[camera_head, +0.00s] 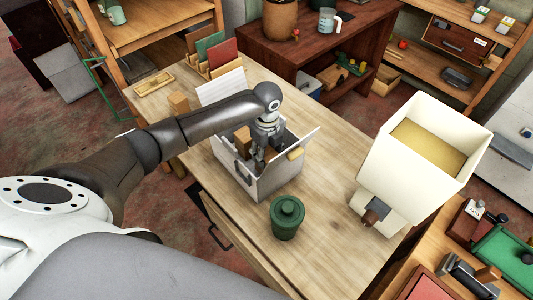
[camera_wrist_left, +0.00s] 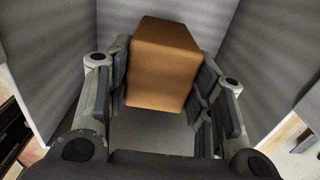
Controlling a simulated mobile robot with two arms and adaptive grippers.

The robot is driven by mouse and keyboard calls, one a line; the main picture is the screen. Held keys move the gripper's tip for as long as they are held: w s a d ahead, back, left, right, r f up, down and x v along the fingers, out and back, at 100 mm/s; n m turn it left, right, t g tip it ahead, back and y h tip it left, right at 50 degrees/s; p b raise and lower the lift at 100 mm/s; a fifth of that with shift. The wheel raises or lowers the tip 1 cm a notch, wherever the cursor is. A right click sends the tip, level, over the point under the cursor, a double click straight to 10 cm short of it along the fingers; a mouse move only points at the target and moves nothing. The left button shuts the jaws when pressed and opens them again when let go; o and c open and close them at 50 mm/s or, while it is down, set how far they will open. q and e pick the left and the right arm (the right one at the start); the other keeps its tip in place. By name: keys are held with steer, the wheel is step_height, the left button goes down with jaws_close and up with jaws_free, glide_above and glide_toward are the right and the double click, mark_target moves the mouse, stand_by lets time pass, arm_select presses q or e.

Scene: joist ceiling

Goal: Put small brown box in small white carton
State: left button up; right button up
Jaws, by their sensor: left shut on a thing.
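The small brown box (camera_head: 243,141) is inside the open top of the small white carton (camera_head: 275,184), which stands on the wooden table with its flaps spread. My left gripper (camera_head: 260,161) reaches down into the carton and is shut on the box. In the left wrist view the brown box (camera_wrist_left: 163,66) sits between the two fingers of the left gripper (camera_wrist_left: 160,100), with the carton's grey-looking walls (camera_wrist_left: 50,60) around it. I cannot tell whether the box touches the carton's floor. My right gripper is not in view.
On the wooden table (camera_head: 325,235), a green lidded jar (camera_head: 287,217) stands close in front of the carton. A large cream hopper (camera_head: 380,165) stands to the right. The near table surface is clear.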

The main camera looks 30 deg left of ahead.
arm_select(q)
steer(key=shift+f, duration=0.6)
steer(key=shift+f, duration=0.15)
steer(key=o, duration=1.1)
steer(key=shift+o, duration=0.2)
step_height(320, 180, up, 12)
steer(key=b, duration=0.1)
steer(key=shift+s, duration=0.1)
